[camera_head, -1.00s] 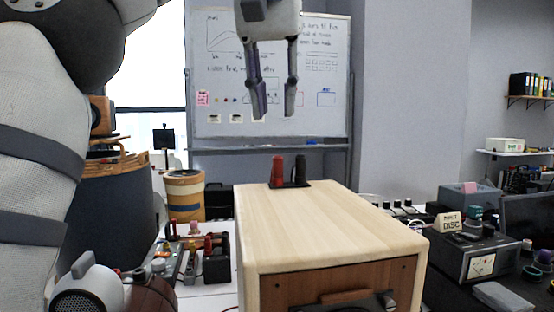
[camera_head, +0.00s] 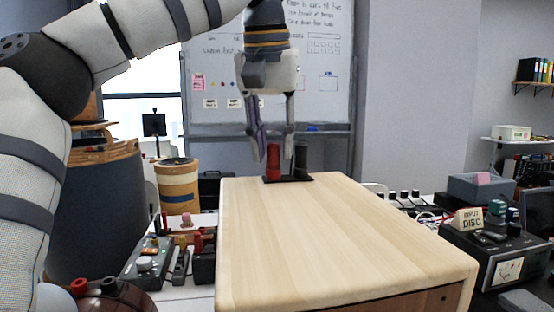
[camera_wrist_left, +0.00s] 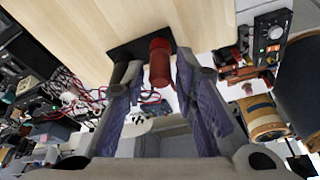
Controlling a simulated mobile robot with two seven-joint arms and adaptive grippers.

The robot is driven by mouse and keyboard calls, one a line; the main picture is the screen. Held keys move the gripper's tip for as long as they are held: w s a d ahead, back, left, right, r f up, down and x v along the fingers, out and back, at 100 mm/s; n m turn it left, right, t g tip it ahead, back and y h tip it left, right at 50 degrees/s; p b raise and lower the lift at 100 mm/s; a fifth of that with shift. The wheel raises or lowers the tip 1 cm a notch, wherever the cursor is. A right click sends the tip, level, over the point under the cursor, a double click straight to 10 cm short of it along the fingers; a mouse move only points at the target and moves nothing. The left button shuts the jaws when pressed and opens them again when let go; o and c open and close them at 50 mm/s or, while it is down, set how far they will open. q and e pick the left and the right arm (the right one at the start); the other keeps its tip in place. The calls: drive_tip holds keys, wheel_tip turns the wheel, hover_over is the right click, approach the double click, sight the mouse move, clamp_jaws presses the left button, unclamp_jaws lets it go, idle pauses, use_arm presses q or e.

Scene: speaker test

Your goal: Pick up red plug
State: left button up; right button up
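The red plug (camera_head: 273,160) stands upright on a small black base (camera_head: 288,179) at the far end of the wooden box top. A black plug (camera_head: 301,160) stands beside it on the right. My left gripper (camera_head: 271,157) hangs down over the plugs with its fingers open, close to the red plug in the head view. In the left wrist view the red plug (camera_wrist_left: 160,62) lies between the two spread fingers, near their tips, and the black plug (camera_wrist_left: 125,72) is partly behind one finger. Contact with the red plug cannot be told. My right gripper is not seen.
The light wooden box top (camera_head: 330,235) is otherwise bare. A device with a "DISC" sign (camera_head: 470,219) and a grey bin (camera_head: 481,188) stand at the right. A panel with knobs (camera_head: 150,258) and a striped drum (camera_head: 178,188) are at the left.

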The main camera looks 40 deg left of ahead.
sight(274, 143)
use_arm(q)
drive_tip(key=shift+w+a+f, duration=0.15)
drive_tip(key=shift+w+f, duration=0.1)
drive_tip(key=shift+f, duration=0.4)
drive_tip(key=shift+r, duration=0.15)
drive_tip(key=shift+c, duration=0.8)
clamp_jaws()
wheel_tip(274, 143, up, 10)
drive_tip(key=shift+p, duration=0.45)
